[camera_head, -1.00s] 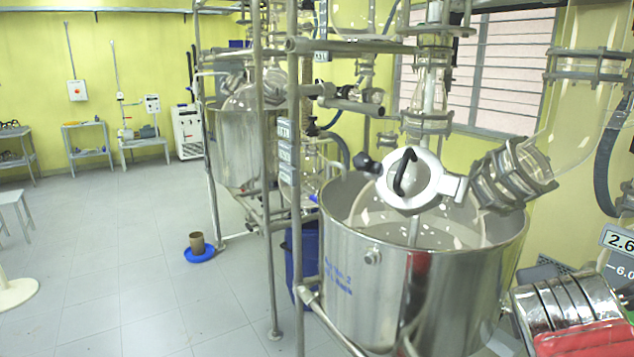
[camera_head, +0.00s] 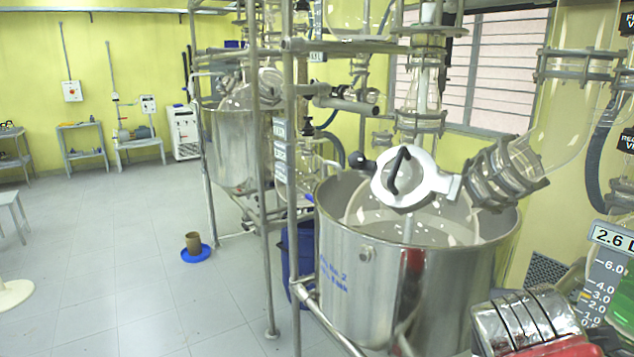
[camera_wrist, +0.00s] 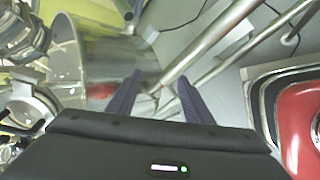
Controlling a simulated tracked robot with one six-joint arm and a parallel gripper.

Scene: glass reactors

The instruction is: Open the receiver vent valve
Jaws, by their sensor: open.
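My gripper (camera_wrist: 159,88) shows in the wrist view with its two dark fingers apart and nothing between them. Beyond them are a steel vessel wall and slanting metal rails. In the head view, a black label (camera_head: 627,140) at the right edge begins with "RE" and is cut off, so I cannot tell that it names the receiver vent valve. I cannot make out the vent valve's handle in either view.
A steel pot (camera_head: 405,285) with a round clamp and black handle (camera_head: 403,178) above it stands in a pipe frame (camera_head: 291,200). A ribbed metal and red object (camera_head: 525,322) is at lower right. A brown cup on a blue dish (camera_head: 195,254) sits on the open floor.

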